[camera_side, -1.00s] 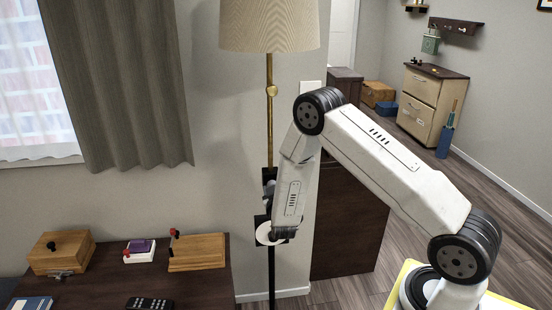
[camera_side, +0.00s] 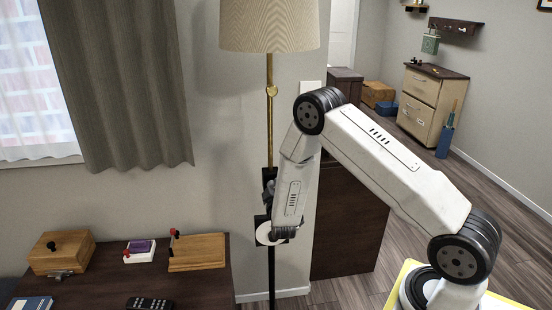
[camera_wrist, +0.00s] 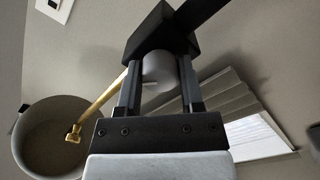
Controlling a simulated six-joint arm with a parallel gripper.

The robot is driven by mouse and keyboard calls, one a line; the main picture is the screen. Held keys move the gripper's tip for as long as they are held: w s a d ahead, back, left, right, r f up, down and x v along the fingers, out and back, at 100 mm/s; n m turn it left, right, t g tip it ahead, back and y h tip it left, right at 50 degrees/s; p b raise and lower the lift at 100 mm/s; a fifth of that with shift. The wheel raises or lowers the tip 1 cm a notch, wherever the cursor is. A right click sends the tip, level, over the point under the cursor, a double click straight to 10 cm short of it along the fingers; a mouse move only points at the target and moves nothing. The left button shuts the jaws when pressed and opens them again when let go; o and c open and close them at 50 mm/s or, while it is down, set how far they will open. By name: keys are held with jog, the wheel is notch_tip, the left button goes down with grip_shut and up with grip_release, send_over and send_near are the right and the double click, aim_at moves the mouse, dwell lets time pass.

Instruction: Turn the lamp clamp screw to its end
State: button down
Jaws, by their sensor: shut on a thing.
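The floor lamp stands against the wall, with a beige shade (camera_side: 270,25) and a brass pole (camera_side: 269,125). In the wrist view the lamp shade (camera_wrist: 40,140) and the slanting brass pole (camera_wrist: 104,97) show at left. The black clamp block (camera_wrist: 150,32) is above, with the grey round clamp screw (camera_wrist: 158,66) at its near face. My gripper (camera_wrist: 160,80) is shut on this screw, one finger on each side. In the side view my gripper (camera_side: 269,187) is at the clamp on the pole, small and partly hidden by my wrist. The screw's thread and remaining travel are hidden.
A dark table (camera_side: 195,290) at lower left holds a wooden box (camera_side: 62,252), a wooden board (camera_side: 197,252) and a remote (camera_side: 150,303). A dark panel (camera_side: 345,220) stands close behind my arm. A curtain (camera_side: 120,80) hangs left of the lamp.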

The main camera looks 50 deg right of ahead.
jog(key=shift+f, duration=0.1)
jog(key=shift+c, duration=1.1)
grip_release()
jog(key=v, duration=0.7)
jog(key=shift+s+a, duration=0.3)
jog(key=shift+s, duration=0.05)
